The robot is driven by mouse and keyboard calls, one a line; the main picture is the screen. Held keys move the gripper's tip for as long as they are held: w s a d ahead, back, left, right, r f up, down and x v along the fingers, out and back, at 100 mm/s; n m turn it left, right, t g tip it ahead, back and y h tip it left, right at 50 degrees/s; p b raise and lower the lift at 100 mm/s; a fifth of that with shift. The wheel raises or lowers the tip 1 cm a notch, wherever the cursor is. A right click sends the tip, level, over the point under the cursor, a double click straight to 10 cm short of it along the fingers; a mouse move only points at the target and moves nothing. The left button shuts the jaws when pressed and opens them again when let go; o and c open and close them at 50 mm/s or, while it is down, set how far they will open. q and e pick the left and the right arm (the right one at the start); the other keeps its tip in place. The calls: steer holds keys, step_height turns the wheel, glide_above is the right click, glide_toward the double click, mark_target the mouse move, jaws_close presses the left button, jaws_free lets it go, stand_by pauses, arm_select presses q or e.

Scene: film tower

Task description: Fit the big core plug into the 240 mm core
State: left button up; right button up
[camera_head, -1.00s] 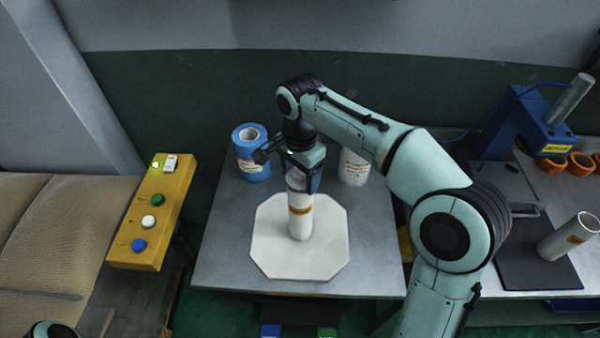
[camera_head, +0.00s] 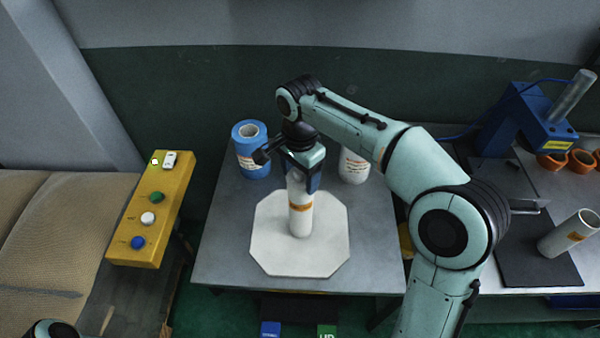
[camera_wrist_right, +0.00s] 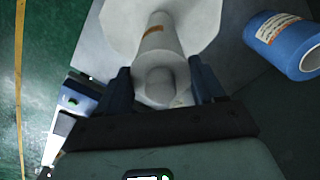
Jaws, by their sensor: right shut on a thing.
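A white tube-like core (camera_head: 301,212) with an orange label stands about upright on the white octagonal board (camera_head: 272,255). My right gripper (camera_head: 302,180) is over its upper end, one finger on each side, shut on it. In the right wrist view my gripper (camera_wrist_right: 160,92) straddles the white core (camera_wrist_right: 160,52), and a pale rounded piece shows between the fingers. I cannot tell whether that piece is a separate plug. My left gripper is not in view.
A blue roll (camera_head: 250,158) and a white roll (camera_head: 354,166) stand behind the board. A yellow button box (camera_head: 150,215) is at the left. A blue press (camera_head: 530,120) and orange rings (camera_head: 580,162) are at the right.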

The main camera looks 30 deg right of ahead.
stand_by(0.4)
steer(key=o, duration=1.1)
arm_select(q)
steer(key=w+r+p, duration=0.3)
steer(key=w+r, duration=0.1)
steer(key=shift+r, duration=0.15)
arm_select(e)
step_height(320, 180, up, 13)
steer(key=shift+r, duration=0.2)
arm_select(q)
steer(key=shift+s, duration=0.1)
